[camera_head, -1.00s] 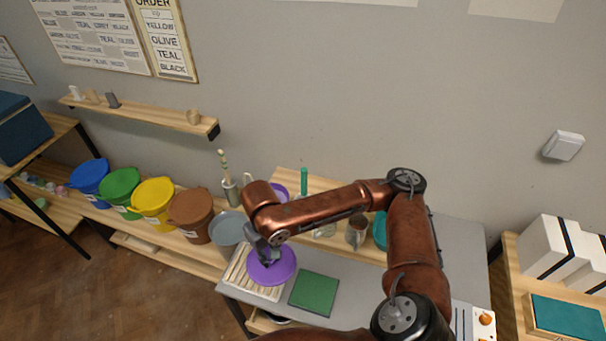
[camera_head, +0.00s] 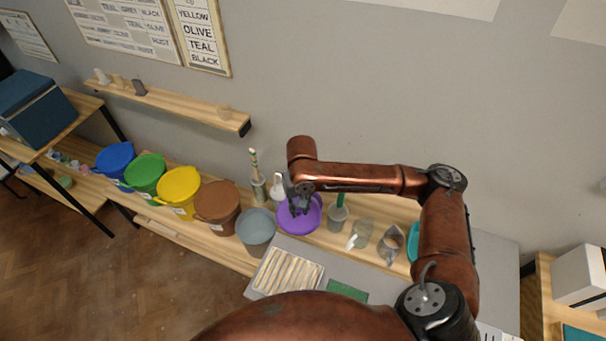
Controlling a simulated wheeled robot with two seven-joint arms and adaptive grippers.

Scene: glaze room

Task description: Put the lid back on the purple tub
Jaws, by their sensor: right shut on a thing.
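My right gripper (camera_head: 298,203) is shut on the purple lid (camera_head: 306,221), a round disc. It holds the lid at the back shelf, between the grey tub and a green-handled cup. The purple tub cannot be told apart from the lid here; it seems hidden under the lid and the gripper. I cannot tell whether the lid touches a rim or hangs just above it. My left gripper is not in view.
Blue, green, yellow, brown (camera_head: 217,205) and grey (camera_head: 256,229) tubs stand in a row to the left. A brush holder (camera_head: 259,188), a green-handled cup (camera_head: 338,218) and clear jugs (camera_head: 361,234) are close by. A slatted rack (camera_head: 288,270) lies in front.

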